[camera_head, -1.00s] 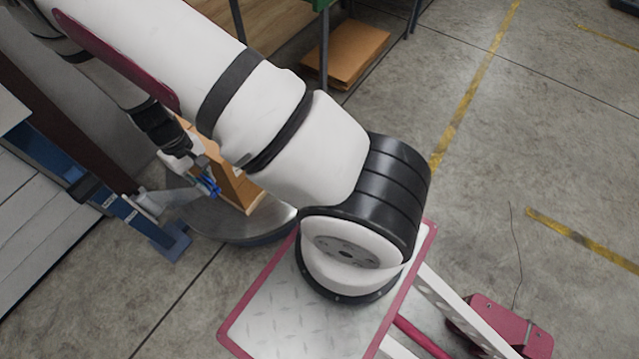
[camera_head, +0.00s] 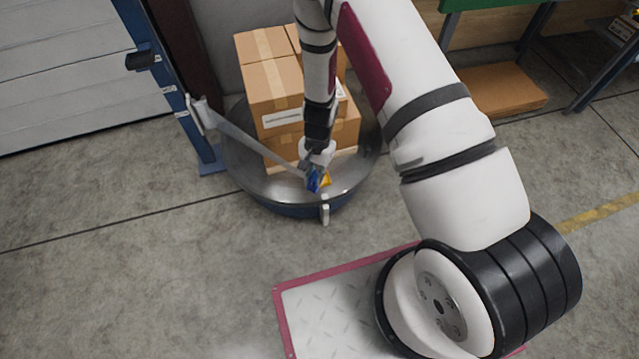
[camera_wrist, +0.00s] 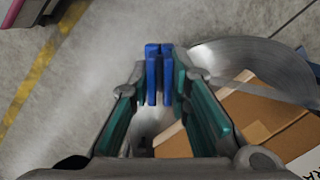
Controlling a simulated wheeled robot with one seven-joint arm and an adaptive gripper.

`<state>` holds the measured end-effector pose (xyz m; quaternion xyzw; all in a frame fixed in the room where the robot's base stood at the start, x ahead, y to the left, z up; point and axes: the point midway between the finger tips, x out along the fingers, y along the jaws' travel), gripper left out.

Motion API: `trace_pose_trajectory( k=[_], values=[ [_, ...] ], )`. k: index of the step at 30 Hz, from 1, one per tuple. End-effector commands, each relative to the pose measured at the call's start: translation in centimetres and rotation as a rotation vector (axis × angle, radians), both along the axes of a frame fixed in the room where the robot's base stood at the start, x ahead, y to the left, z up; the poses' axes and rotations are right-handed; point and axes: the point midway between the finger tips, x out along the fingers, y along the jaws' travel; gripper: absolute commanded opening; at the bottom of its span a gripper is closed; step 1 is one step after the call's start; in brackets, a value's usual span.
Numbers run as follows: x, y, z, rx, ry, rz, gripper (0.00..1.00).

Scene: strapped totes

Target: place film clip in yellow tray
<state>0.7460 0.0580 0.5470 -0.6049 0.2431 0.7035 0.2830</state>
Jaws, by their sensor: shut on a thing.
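My gripper (camera_head: 317,168) is shut on a blue film clip (camera_head: 313,182), just in front of the stacked boxes over the rim of a round metal platform. In the wrist view the clip (camera_wrist: 152,72) stands as blue upright pieces between the fingertips (camera_wrist: 160,85). I cannot make out a yellow tray in either view.
Cardboard boxes (camera_head: 272,85) stand on the round platform (camera_head: 240,165). A pale strip runs from the blue post (camera_head: 185,120) toward my gripper. A green-topped table (camera_head: 490,4) stands at the upper right. The floor at the left is clear.

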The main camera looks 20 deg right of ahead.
Motion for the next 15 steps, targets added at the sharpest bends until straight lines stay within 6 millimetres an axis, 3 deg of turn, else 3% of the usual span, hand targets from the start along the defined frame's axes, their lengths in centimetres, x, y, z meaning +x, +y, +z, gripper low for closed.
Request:
trace_pose_trajectory(
  k=[1, 6, 12, 15],
  values=[
    [0.6, 0.5, -2.9, 0.001, 0.003, -0.077, 0.0],
    [1.6, 2.4, -9.1, 0.001, 0.003, -0.35, 0.0],
    [2.1, 4.1, -14.7, 0.0, 0.003, -0.629, 0.0],
    [2.2, 4.7, -16.3, 0.001, 0.003, -0.722, 0.0]
  ],
)
